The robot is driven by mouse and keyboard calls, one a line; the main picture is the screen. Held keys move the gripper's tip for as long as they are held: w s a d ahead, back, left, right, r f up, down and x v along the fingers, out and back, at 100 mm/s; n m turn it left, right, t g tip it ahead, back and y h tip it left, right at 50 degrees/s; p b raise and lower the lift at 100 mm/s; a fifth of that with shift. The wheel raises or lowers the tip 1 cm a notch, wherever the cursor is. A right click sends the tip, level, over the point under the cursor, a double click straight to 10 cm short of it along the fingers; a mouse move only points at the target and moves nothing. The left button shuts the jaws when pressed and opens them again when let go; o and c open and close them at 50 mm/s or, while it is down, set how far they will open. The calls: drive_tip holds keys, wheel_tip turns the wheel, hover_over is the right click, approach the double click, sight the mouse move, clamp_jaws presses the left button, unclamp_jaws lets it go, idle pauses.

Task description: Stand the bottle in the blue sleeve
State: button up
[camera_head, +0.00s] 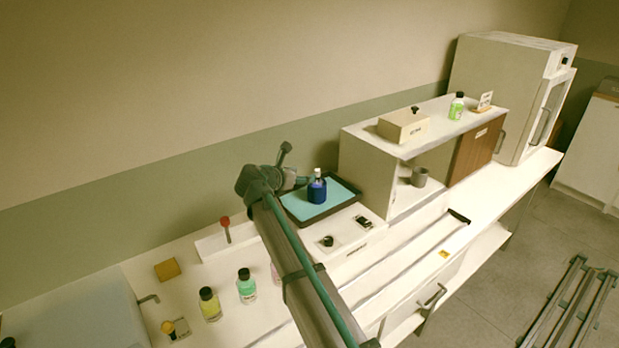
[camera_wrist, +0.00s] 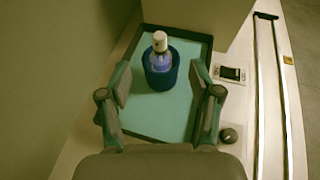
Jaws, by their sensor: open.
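A bottle with a white cap and blue body (camera_wrist: 160,46) stands inside the dark blue sleeve (camera_wrist: 160,78), with its top showing above the rim. In the head view the bottle (camera_head: 318,174) looks upright in the sleeve (camera_head: 316,193). The sleeve stands on a tray with a teal mat (camera_head: 339,188). My gripper (camera_wrist: 160,72) is open, with one finger to each side of the sleeve in the wrist view and a gap visible on both sides. It holds nothing. The bottle's lower part is hidden by the sleeve.
Yellow (camera_head: 209,306) and green (camera_head: 246,288) bottles stand at the lower left, and a green bottle (camera_head: 457,106) stands on the shelf.

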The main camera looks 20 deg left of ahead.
drive_tip(key=shift+v, duration=2.25)
